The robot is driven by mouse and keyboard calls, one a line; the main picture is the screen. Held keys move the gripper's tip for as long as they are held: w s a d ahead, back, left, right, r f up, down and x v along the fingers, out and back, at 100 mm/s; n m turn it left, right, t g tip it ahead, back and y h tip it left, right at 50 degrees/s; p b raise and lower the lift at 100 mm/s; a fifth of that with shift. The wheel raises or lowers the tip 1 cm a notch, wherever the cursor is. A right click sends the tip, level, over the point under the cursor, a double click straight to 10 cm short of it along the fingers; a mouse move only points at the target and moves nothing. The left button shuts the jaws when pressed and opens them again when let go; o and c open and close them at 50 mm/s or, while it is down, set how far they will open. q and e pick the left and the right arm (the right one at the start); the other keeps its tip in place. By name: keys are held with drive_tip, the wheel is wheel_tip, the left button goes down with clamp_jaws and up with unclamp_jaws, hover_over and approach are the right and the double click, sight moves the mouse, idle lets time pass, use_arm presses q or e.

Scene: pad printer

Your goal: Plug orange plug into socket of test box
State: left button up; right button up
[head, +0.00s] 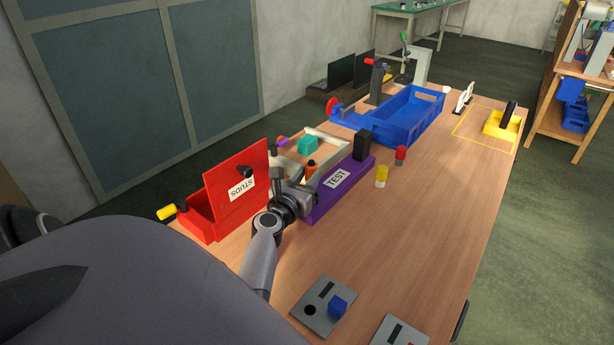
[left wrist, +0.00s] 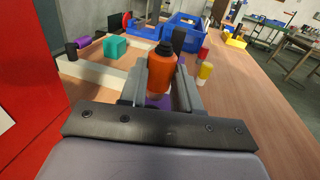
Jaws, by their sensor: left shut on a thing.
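The orange plug (head: 312,167) has a dark top and stands upright in my left gripper (head: 300,184). In the left wrist view the orange plug (left wrist: 161,73) fills the space between the two grey fingers of my left gripper (left wrist: 160,92), which are shut on it. The purple test box (head: 345,183) carries a white TEST label and a black block (head: 362,145) at its far end. The plug is at the near end of the box. The socket is hidden, and I cannot tell whether the plug touches the box. My right gripper is not in view.
The red STUDS box (head: 222,205) with its raised lid is close on the left. Behind the gripper is a pale tray with a teal block (head: 308,145). A red cylinder (head: 401,155) and a yellow one (head: 381,176) stand right of the test box.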

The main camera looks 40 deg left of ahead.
use_arm(q)
drive_tip(key=shift+f+b, duration=0.9)
drive_tip(key=shift+f, duration=0.45)
drive_tip(key=shift+f+b, duration=1.15)
drive_tip(key=shift+f, duration=0.3)
idle(1.0)
drive_tip(key=o, duration=1.1)
